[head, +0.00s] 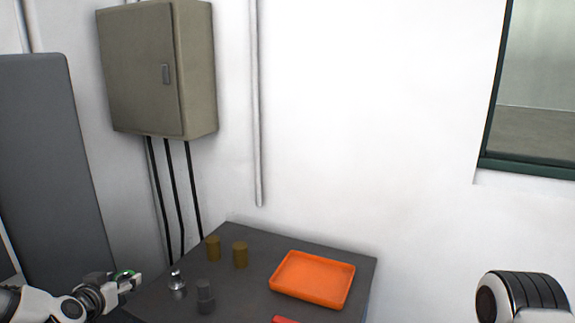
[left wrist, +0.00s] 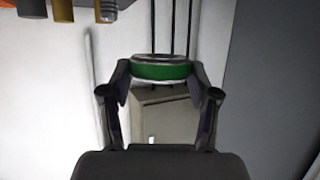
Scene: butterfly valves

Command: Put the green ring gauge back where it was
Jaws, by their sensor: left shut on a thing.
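The green ring gauge (left wrist: 162,72) is a short ring with a green band and a grey rim. It sits between the two fingertips of my left gripper (head: 130,281). In the left wrist view the fingers close on it from both sides. In the head view only a small green part of the ring (head: 123,274) shows at the gripper. The gripper is at the left edge of the dark table (head: 235,290), and the ring appears clear of any surface. The place where the ring stood before cannot be told. My right gripper is out of view.
On the table stand two brown cylinders (head: 240,255), a shiny metal piece (head: 177,285), a dark grey cylinder (head: 205,296) and an orange tray (head: 313,280). A red thing (head: 287,320) shows at the lower edge. A wall cabinet (head: 150,70) with cables hangs behind.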

